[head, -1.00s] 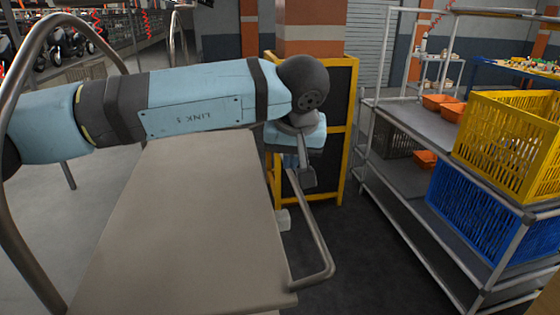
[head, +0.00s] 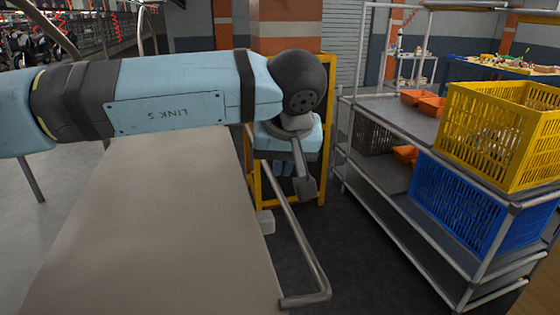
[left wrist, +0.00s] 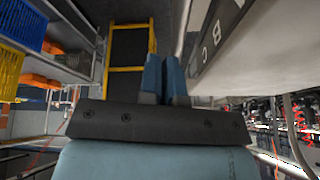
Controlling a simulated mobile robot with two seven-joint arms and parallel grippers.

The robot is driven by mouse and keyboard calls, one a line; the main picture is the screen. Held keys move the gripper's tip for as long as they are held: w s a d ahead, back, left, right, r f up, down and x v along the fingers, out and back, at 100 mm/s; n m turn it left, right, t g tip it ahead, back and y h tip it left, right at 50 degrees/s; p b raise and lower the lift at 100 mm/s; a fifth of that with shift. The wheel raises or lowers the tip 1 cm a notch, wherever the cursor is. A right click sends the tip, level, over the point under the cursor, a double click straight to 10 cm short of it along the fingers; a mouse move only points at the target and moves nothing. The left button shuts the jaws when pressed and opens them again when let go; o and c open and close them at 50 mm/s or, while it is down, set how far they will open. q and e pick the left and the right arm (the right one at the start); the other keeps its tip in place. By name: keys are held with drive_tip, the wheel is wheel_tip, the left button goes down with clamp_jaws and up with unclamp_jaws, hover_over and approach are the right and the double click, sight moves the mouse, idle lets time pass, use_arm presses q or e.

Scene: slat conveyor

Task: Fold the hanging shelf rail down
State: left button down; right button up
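The grey metal tube rail (head: 302,238) runs along the right side of the flat beige-grey top, with a bent end at the front. My left arm reaches across above the top. Contact with the rail cannot be made out. My right gripper is not in view.
The flat top (head: 150,235) fills the lower left. A tube-framed shelf rack at the right holds a yellow crate (head: 500,130), a blue crate (head: 455,205) and orange bins (head: 432,106). A yellow-framed black panel (head: 325,130) stands behind. Dark floor between rail and rack is clear.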

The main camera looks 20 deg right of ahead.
use_arm(q)
drive_tip(key=shift+s+d+f, duration=0.1)
drive_tip(key=shift+s+f, duration=0.25)
drive_tip(key=shift+f, duration=0.45)
drive_tip(key=w+v, duration=0.1)
drive_tip(key=v, duration=1.4)
drive_tip(key=shift+r, duration=0.25)
drive_tip(key=shift+w, duration=0.1)
